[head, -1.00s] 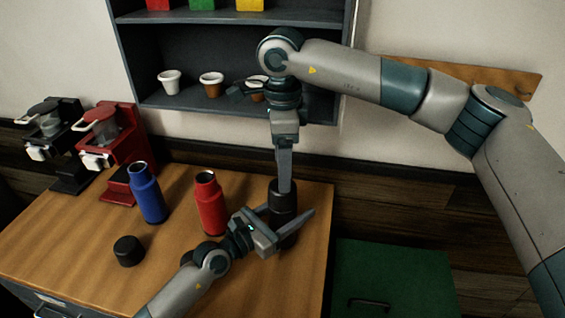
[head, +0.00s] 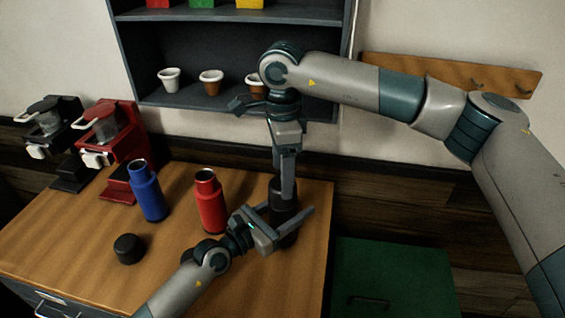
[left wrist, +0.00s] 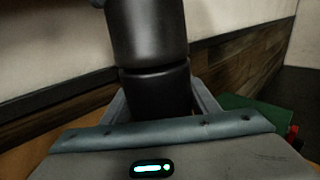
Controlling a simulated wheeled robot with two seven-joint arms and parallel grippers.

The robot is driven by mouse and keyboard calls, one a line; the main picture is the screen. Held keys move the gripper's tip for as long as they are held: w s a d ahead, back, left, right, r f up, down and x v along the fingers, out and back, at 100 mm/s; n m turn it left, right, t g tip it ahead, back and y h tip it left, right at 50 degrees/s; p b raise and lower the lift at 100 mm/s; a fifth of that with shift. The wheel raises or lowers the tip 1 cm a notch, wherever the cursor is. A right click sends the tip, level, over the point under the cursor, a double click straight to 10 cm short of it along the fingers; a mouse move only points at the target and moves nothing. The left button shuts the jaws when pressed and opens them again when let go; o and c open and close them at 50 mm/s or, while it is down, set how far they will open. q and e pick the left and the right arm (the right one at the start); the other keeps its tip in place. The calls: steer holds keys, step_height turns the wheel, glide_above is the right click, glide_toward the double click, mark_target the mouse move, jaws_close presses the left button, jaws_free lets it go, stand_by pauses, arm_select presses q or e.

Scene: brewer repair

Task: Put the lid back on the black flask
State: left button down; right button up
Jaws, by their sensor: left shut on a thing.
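The black flask (head: 285,208) stands upright near the table's right edge. My left gripper (head: 285,228) is shut around its body. In the left wrist view the dark cylinder (left wrist: 155,95) rises between the left fingers, with a seam across it below a wider dark upper part (left wrist: 147,30). I cannot tell whether that part is the lid. My right gripper (head: 287,190) points straight down at the flask's top. It is seen edge-on, so its opening and any hold are hidden. A loose black lid (head: 130,249) lies on the table at the left.
An open blue flask (head: 149,193) and an open red flask (head: 211,205) stand left of the black one. A small dark object (head: 193,253) is partly hidden by my left arm. Two coffee brewers stand at the back left. A shelf with cups (head: 211,77) is behind.

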steer(key=shift+f, duration=2.65)
steer(key=c, duration=1.1)
steer(key=o, duration=1.3)
steer(key=shift+r, duration=0.1)
step_height(320, 180, up, 12)
steer(key=shift+f, duration=0.1)
